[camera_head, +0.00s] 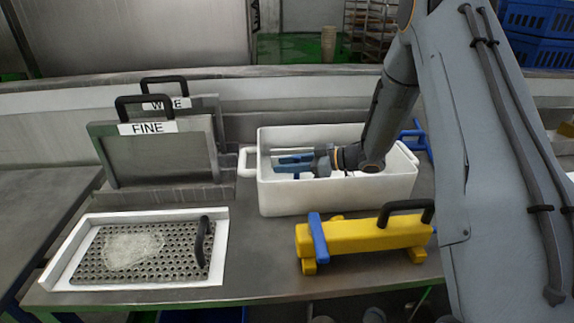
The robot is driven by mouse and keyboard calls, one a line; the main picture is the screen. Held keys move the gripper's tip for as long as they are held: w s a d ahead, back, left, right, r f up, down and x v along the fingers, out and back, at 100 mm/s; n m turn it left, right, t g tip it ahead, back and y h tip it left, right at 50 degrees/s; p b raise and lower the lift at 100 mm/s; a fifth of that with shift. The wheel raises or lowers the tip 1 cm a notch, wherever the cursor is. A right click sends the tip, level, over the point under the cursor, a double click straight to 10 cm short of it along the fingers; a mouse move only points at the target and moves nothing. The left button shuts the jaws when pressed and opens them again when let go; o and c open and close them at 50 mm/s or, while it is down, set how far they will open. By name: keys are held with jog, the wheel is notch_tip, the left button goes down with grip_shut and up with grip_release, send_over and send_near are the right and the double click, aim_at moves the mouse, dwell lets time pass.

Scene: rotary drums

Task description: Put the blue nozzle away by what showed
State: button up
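My gripper (298,163) reaches down into a white tub (335,198) in the middle of the table. Blue parts (291,168) show at its fingers. I cannot tell whether they are the blue nozzle or whether the fingers are shut on it. The tub's floor is mostly hidden by its front wall and my arm. Two upright panels with black handles stand at the left. The front one has a sign reading FINE (148,127); the rear sign (167,104) is partly covered and seems to read WIDE.
A perforated plate (180,262) with a black handle lies in a white tray (218,272); a pale, wet-looking patch (133,250) covers part of it. A yellow device (365,235) with a blue piece (318,238) stands before the tub. A blue frame (420,136) shows behind its right end.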

jog(key=shift+r, duration=0.1)
jog(key=shift+d+r, duration=0.1)
jog(key=shift+d, duration=0.1)
jog(key=b+v, duration=0.1)
jog(key=v, duration=0.5)
jog(key=shift+d, duration=0.1)
jog(key=shift+s+d+r+b, duration=0.15)
jog(key=shift+s+d+b, duration=0.1)
jog(key=shift+d+b, duration=0.1)
jog(key=shift+r, duration=0.1)
